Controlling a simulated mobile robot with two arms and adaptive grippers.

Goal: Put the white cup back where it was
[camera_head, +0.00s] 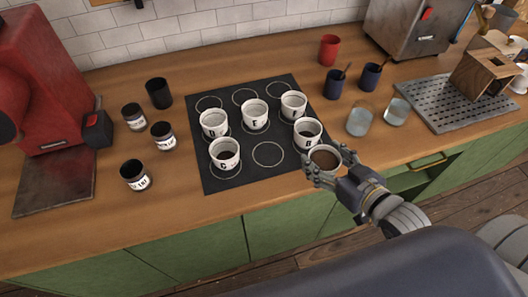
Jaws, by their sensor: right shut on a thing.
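My right gripper (334,170) is shut on a white cup (325,160) with dark brown contents. It holds the cup roughly upright by the mat's front right corner, near the counter's front edge. The gripper hides most of the cup's side. The black mat (218,183) has printed circles in three rows. White lettered cups stand on the middle row: D (214,124), E (254,116) and F (293,106). Cup C (224,160) and cup B (308,134) stand at the ends of the front row. The front middle circle (268,153) is empty. My left gripper is not in view.
The back row circles are empty. Glasses (360,121) and dark blue cups (371,77) stand right of the mat, with a red cup (329,49) behind. Several black jars (135,175) stand left. A metal drip tray (440,103) is at the right.

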